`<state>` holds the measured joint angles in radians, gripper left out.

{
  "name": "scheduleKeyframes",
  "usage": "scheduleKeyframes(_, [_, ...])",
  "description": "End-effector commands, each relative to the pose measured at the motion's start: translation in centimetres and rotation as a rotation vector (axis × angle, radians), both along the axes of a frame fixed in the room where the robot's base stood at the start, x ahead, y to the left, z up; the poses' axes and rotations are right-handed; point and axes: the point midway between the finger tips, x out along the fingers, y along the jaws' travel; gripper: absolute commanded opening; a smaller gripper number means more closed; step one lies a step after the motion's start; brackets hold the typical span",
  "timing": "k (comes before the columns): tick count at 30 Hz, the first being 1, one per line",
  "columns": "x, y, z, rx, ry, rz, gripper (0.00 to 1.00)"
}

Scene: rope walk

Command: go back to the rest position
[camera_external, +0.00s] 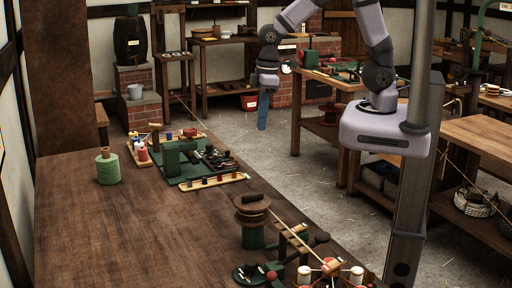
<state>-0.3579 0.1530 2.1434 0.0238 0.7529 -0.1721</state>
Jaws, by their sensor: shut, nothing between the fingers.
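My gripper (263,112) hangs from my raised arm near the top middle of the external view. Its blue fingers point down and look shut, with nothing between them. In the picture it appears over the open floor, behind the right edge of the long wooden bench (90,240), apart from everything on it. My arm bends up from its pale base on a grey post at the right, and its top is cut off by the frame edge.
On the bench are a green thread spool (108,167), a green device on a mat (182,158) with small parts around it, and a wooden winding device (252,215) at the front right. The bench's left part is clear. Other tables (480,135) stand behind my base.

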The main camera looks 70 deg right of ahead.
Motion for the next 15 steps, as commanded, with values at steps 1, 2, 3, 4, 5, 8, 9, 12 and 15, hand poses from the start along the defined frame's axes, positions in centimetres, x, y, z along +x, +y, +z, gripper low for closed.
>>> scheduleKeyframes(1, [-1.4, -3.1, 1.1, -0.005, 0.013, -0.094, 0.00])
scheduleKeyframes(2, [-2.4, -4.5, 1.2, -0.008, 0.022, -0.144, 0.00])
scheduleKeyframes(3, [-3.6, -6.3, 1.4, -0.011, 0.033, -0.207, 0.00])
scheduleKeyframes(4, [-4.5, -7.4, 1.4, -0.015, 0.042, -0.249, 0.00])
scheduleKeyframes(5, [-5.4, -8.4, 1.5, -0.016, 0.048, -0.290, 0.00])
scheduleKeyframes(8, [-8.0, -10.8, 1.5, -0.022, 0.068, -0.397, 0.00])
scheduleKeyframes(9, [-8.8, -11.4, 1.5, -0.024, 0.074, -0.428, 0.00])
scheduleKeyframes(12, [-10.2, -12.4, 1.4, -0.026, 0.084, -0.484, 0.00])
scheduleKeyframes(15, [-10.9, -12.8, 1.2, -0.027, 0.090, -0.507, 0.00])
